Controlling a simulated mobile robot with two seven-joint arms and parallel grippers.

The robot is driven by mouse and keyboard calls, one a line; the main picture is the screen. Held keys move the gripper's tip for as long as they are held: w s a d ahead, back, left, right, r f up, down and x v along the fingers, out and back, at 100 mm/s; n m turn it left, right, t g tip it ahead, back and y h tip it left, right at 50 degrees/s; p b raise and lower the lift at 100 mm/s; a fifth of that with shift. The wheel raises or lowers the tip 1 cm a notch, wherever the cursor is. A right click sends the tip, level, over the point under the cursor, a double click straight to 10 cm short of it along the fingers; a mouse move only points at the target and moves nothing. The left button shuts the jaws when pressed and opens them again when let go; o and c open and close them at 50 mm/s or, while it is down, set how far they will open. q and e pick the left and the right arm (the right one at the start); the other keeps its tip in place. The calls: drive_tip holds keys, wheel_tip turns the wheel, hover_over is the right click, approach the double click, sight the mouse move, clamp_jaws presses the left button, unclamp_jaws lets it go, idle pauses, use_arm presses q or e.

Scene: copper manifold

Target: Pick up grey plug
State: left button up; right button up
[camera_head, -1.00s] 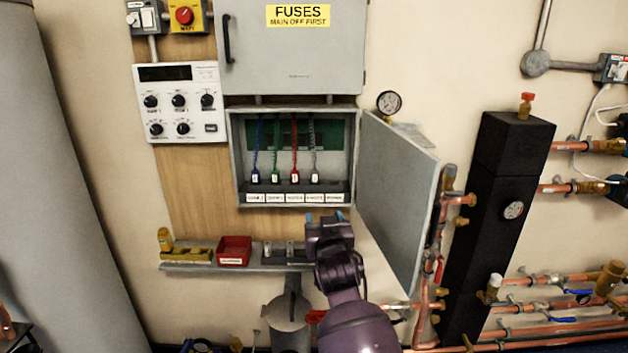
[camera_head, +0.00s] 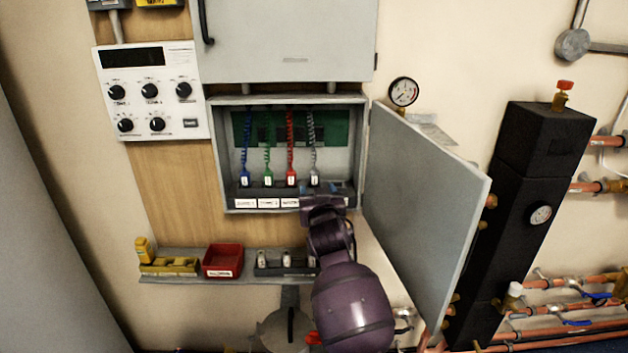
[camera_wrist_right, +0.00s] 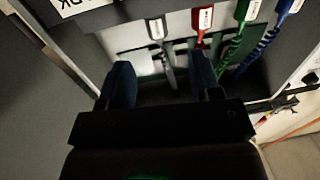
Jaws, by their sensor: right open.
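The grey plug (camera_head: 314,180) has a pale label and a grey coiled cord. It is the rightmost in a row of plugs in the open box (camera_head: 218,150). In the right wrist view the grey plug (camera_wrist_right: 157,28) lies beyond the fingertips, roughly in line with the gap between them. My right gripper (camera_head: 322,194) is at the box's lower front edge, just below the grey plug. Its blue fingers are open with nothing held; it also shows in the right wrist view (camera_wrist_right: 162,76). My left gripper is not in view.
The red plug (camera_head: 291,178) is close left of the grey one, then the green (camera_head: 268,179) and blue (camera_head: 244,178) plugs. The open box door (camera_head: 425,205) stands right of my arm. A shelf (camera_head: 220,280) with a red tray (camera_head: 222,261) is below.

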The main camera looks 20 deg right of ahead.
sight(315, 178)
drive_tip(key=shift+w+d+f+b, duration=0.15)
drive_tip(key=shift+w+d, duration=0.15)
drive_tip(key=shift+w, duration=0.9)
drive_tip(key=shift+w+d+r+b, duration=0.1)
drive_tip(key=shift+w+d, duration=0.15)
drive_tip(key=shift+w, duration=0.95)
drive_tip(key=shift+w+d+f+b, duration=0.15)
drive_tip(key=shift+w+d, duration=0.15)
drive_tip(key=shift+w, duration=0.9)
drive_tip(key=shift+r, duration=0.1)
drive_tip(key=c, duration=1)
drive_tip(key=shift+r+p, duration=0.8)
drive_tip(key=shift+r, duration=4.2)
